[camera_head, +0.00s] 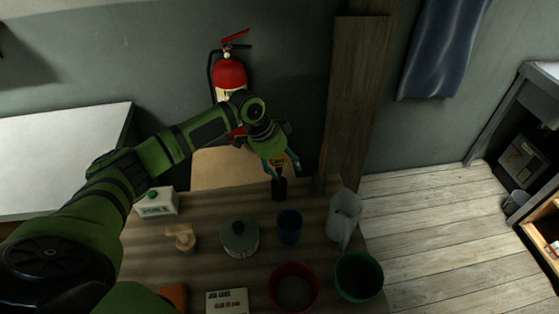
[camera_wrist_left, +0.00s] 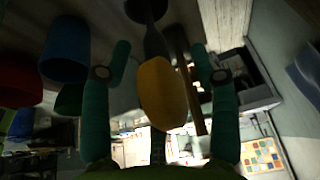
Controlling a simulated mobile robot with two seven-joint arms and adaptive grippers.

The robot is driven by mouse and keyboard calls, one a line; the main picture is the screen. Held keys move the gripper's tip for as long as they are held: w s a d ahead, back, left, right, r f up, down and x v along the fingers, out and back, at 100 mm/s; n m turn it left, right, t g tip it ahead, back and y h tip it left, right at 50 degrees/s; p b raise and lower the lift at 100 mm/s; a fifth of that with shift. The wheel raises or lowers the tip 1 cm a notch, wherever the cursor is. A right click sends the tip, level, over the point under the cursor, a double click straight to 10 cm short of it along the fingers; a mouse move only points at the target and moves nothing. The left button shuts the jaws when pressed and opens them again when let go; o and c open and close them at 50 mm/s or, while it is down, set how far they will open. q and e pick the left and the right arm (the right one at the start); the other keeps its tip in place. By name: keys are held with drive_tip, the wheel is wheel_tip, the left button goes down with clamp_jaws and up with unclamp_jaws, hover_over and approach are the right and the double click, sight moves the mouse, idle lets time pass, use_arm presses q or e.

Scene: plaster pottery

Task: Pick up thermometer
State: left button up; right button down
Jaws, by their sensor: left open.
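My left gripper (camera_head: 284,171) is open above a small black holder (camera_head: 279,190) at the table's far edge. In the left wrist view, a thing with a yellow oval head (camera_wrist_left: 162,92) and a dark stem lies between the open fingers of this gripper (camera_wrist_left: 160,62). Its stem runs to the dark holder (camera_wrist_left: 146,10). I take it for the thermometer, but its markings cannot be read. Dark gaps show on both sides of it, so I see no grip on it. In the head view the fingers mostly hide it. My right gripper is not in view.
On the wooden table (camera_head: 200,265) stand a blue cup (camera_head: 289,227), a lidded grey pot (camera_head: 239,237), a white pitcher (camera_head: 343,217), red (camera_head: 293,288) and green (camera_head: 359,277) containers, and a white box (camera_head: 156,202). A fire extinguisher (camera_head: 229,75) hangs on the wall behind.

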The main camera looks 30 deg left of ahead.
use_arm(q)
clamp_jaws()
drive_tip(key=shift+r, duration=0.15)
